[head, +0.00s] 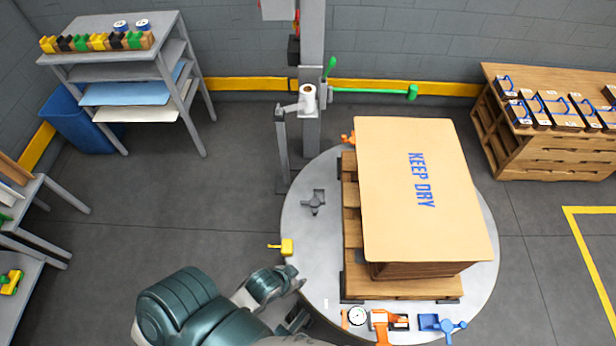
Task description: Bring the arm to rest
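My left arm reaches in from the bottom left, with its gripper (299,318) low over the near left edge of the round grey turntable (320,240). The gripper is small, dark and partly hidden by my arm, so its fingers cannot be made out. No object shows in it. It is apart from the wooden pallet (352,232) and the cardboard-topped stack (420,200) marked "KEEP DRY". My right gripper is out of view.
A yellow tool (286,247), a grey handled part (314,202), a round gauge (356,317), an orange tool (381,324) and a blue tool (440,324) lie around the turntable. A post (312,80) stands behind. Open floor (180,220) lies left.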

